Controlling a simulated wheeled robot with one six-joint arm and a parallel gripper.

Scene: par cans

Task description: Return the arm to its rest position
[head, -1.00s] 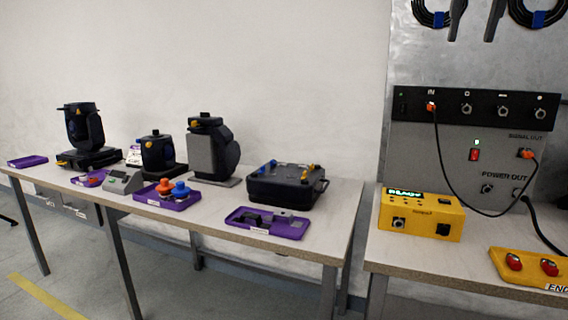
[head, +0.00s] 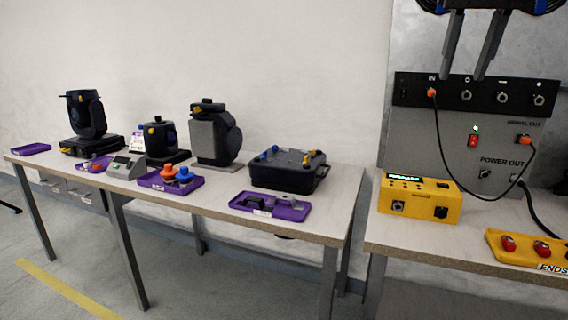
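My gripper (head: 463,74) hangs in from the top right of the head view, with two grey fingers pointing down. The fingers are apart and nothing shows between them. They appear in front of the grey upright panel (head: 562,50), with their tips over the upper edge of the black connector strip (head: 520,92). I cannot tell how far they are from it. The rest of my arm is out of view.
The right bench holds a yellow box (head: 428,197) with a lit display and a yellow tray with red buttons (head: 508,243). An orange-ended cable (head: 441,150) loops across the panel. The left table (head: 215,202) carries stage lights, a black case (head: 285,170) and purple trays (head: 268,207).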

